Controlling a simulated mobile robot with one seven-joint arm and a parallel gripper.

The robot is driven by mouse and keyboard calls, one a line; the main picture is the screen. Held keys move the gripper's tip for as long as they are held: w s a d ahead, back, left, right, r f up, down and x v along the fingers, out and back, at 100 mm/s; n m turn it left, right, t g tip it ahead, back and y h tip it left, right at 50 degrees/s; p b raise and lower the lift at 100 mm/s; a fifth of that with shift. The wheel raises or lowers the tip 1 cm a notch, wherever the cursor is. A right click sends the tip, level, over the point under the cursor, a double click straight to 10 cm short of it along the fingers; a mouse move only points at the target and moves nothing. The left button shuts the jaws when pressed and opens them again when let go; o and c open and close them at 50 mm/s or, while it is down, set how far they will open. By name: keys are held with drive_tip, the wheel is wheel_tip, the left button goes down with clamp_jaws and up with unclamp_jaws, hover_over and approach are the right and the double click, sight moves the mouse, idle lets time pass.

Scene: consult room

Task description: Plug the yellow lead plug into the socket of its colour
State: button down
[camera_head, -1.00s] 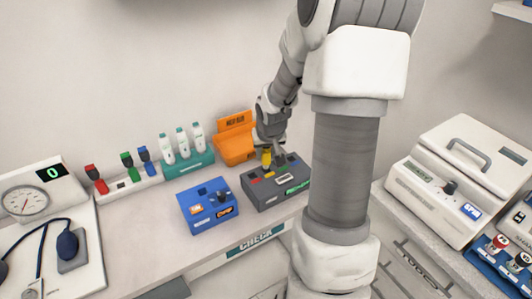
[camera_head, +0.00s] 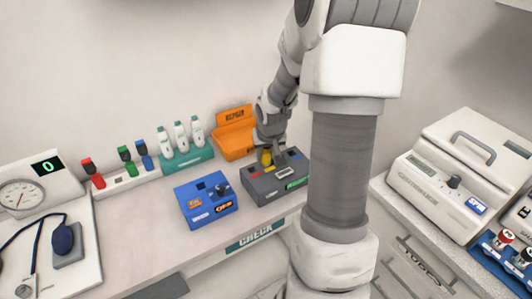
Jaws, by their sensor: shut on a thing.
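My gripper (camera_head: 268,152) is shut on the yellow lead plug (camera_head: 266,157). It holds the plug low over the back left part of the dark grey box (camera_head: 268,188). A red patch shows on the top of this box, to the left of the plug. A green label shows on its front. The yellow socket cannot be made out; my gripper and the plug cover part of the box top. I cannot tell whether the plug's tip touches the box or is in a socket.
A blue box (camera_head: 207,201) with a knob stands left of the grey box. An orange bin (camera_head: 235,140) and a teal rack (camera_head: 188,159) with white bottles stand behind. A white holder (camera_head: 125,180) carries red, green and blue plugs. A gauge unit is far left; a white device (camera_head: 455,180) is right.

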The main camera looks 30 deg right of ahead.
drive_tip(key=shift+f, duration=0.3)
drive_tip(key=shift+c, duration=2.3)
unclamp_jaws()
drive_tip(key=p+v, duration=0.3)
drive_tip(key=v, duration=1.4)
drive_tip(key=shift+s+r+p, duration=0.15)
drive_tip(key=shift+r+p, duration=0.05)
drive_tip(key=shift+p, duration=0.2)
